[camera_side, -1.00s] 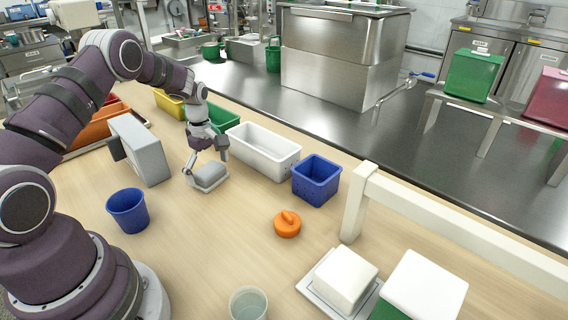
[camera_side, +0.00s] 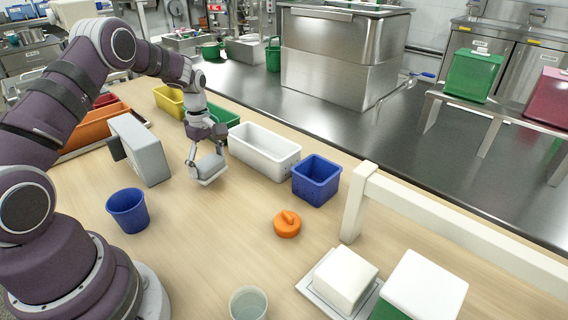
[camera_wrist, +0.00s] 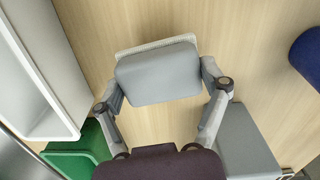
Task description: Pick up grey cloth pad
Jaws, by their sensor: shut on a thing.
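The grey cloth pad (camera_side: 209,168) is a thick, rounded block with a paler underside. My gripper (camera_side: 205,163) is shut on it and holds it, slightly tilted, above the wooden table. In the wrist view the pad (camera_wrist: 158,74) sits between the two fingertips of my gripper (camera_wrist: 160,82), one finger on each side. The pad hides part of the table below it.
A white bin (camera_side: 264,150) and a blue bin (camera_side: 316,180) stand to the right. A grey box (camera_side: 140,149) and a blue cup (camera_side: 128,211) are to the left.

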